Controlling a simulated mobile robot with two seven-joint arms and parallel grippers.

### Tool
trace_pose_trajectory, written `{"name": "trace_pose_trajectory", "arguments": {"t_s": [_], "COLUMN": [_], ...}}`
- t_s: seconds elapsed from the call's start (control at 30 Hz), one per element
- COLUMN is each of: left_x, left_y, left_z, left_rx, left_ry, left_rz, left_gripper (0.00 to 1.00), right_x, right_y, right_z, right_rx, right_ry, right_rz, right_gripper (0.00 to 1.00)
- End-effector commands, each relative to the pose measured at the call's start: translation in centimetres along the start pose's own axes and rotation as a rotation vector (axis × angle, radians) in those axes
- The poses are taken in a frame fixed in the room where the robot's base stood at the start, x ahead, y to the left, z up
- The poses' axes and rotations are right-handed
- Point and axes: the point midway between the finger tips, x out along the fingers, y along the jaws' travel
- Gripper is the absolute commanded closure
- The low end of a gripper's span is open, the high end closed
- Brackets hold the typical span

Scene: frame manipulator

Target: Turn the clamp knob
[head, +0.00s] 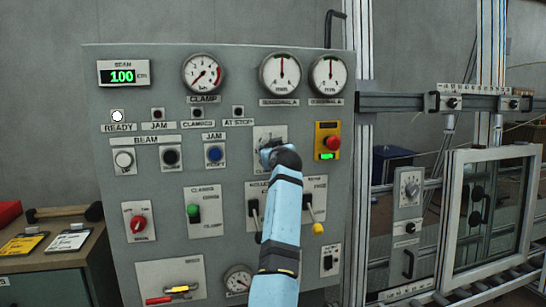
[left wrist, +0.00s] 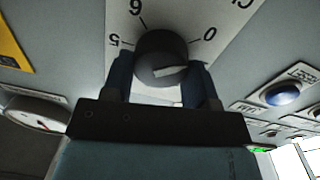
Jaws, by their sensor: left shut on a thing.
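The clamp knob (left wrist: 163,50) is a dark round knob with a light mark on its face, on a white plate (left wrist: 205,22) with printed numbers. In the left wrist view the digits 5, 6 and 0 show around it. My left gripper (left wrist: 160,75) has one finger on each side of the knob and is shut on it. In the head view my blue left arm comes up from below, and my left gripper (head: 272,152) covers the knob; the top of its plate (head: 268,131) shows. My right gripper is not in view.
The grey panel carries a red button on a yellow box (head: 327,140), a blue button (head: 214,154), and two levers (head: 254,208) (head: 309,205) close on either side of my arm. A framed window (head: 490,215) stands at the right. A bench (head: 50,255) stands at the left.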

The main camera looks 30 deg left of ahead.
Motion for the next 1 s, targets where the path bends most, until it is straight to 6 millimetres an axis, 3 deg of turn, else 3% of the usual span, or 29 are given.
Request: {"name": "trace_pose_trajectory", "arguments": {"t_s": [0.77, 0.8, 0.9, 1.0], "left_x": [0.00, 0.00, 0.00, 0.00], "left_y": [-0.05, -0.05, -0.05, -0.05], "left_z": [0.19, 0.19, 0.16, 0.12], "left_rx": [-0.106, -0.106, -0.105, -0.105], "left_ry": [0.002, 0.002, 0.003, 0.004], "left_rz": [0.001, 0.001, 0.001, 0.001], "left_gripper": [0.71, 0.42, 0.21, 0.21], "right_x": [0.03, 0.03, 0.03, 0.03], "right_y": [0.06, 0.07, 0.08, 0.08], "right_z": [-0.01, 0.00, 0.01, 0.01], "right_rx": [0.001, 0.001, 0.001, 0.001], "right_ry": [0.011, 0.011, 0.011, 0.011], "right_rz": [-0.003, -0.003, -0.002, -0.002], "right_gripper": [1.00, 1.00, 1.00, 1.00]}}
